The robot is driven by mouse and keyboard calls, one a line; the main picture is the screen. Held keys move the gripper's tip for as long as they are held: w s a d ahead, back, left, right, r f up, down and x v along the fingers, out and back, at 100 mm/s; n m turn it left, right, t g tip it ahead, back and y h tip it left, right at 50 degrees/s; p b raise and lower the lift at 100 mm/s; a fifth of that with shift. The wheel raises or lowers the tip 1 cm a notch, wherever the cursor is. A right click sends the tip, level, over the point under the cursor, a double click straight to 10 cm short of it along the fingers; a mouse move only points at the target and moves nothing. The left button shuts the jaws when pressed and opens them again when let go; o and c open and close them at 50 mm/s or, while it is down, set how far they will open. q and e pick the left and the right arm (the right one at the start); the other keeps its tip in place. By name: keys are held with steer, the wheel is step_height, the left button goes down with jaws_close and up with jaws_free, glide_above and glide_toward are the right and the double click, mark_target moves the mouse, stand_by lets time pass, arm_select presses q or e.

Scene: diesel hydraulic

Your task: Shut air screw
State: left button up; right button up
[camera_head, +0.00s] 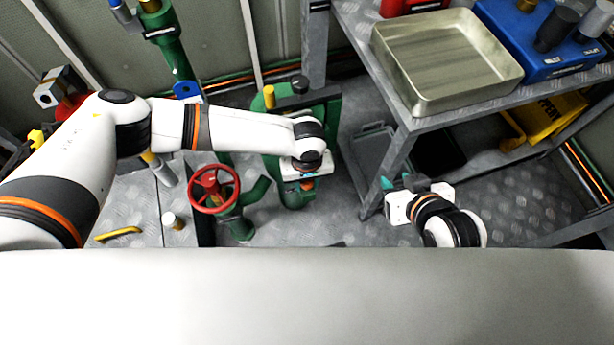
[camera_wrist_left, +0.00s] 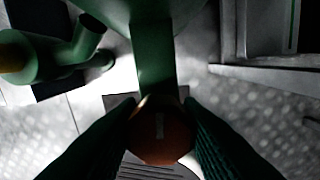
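A round orange-red knob with a pale mark, which looks like the air screw (camera_wrist_left: 162,138), sits on a green fitting in the left wrist view. My left gripper (camera_head: 303,180) is over the green pump-like body (camera_head: 272,106) in the head view, pointing down. In the wrist view its dark green fingers (camera_wrist_left: 162,115) lie on both sides of the knob and appear to touch it. In the head view the knob is mostly hidden by the gripper. My right gripper (camera_head: 397,182) is empty, with its teal fingertips apart, beside the shelf leg.
A red handwheel (camera_head: 214,188) on a green valve stands left of my left gripper. A metal shelf (camera_head: 420,123) at the right carries a steel tray (camera_head: 447,92) and a blue box (camera_head: 545,68). A yellow handle (camera_head: 118,234) lies low at the left.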

arm_select(q)
steer(key=shift+c, duration=0.4)
steer(key=m, duration=1.1)
steer(key=shift+m, duration=0.4)
steer(key=m, duration=0.4)
steer(key=o, duration=1)
steer(key=shift+o, duration=0.2)
steer(key=shift+r, duration=0.1)
